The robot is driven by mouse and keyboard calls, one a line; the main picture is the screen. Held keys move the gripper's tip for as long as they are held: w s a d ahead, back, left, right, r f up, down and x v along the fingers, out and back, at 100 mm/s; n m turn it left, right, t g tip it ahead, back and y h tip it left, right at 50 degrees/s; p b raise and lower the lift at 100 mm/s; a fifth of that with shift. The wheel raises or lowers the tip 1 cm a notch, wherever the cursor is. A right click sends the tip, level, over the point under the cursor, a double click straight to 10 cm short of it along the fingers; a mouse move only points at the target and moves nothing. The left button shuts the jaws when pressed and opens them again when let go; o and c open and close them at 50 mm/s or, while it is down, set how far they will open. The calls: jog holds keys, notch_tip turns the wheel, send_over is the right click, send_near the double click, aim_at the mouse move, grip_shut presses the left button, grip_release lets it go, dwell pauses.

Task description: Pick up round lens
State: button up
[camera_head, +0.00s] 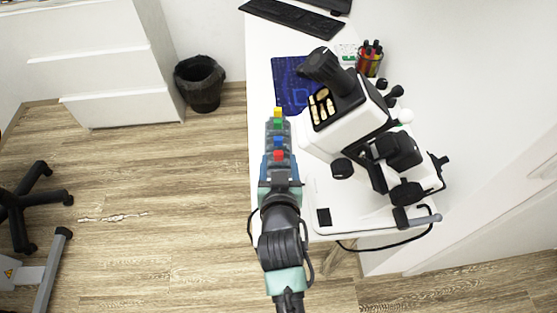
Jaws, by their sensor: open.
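My arm reaches up from the bottom centre, and my gripper (279,170) is at the table's left edge, seen from behind and above. The gripper is open, but its fingertips are hard to make out. It overlaps the near end of a narrow dark grey holder (277,132) with yellow, green, blue and red pieces in a row. I cannot tell whether it touches the holder. I cannot make out a round lens; it may be hidden or too small to tell.
A large white and black eye-test instrument (345,128) stands right of the gripper on the white table (262,60). Behind are a blue mat (290,85), a pen cup (369,60) and a keyboard (293,17).

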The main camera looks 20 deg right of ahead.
aim_at(279, 158)
jog(key=x, duration=0.4)
jog(key=shift+f, duration=0.2)
grip_shut()
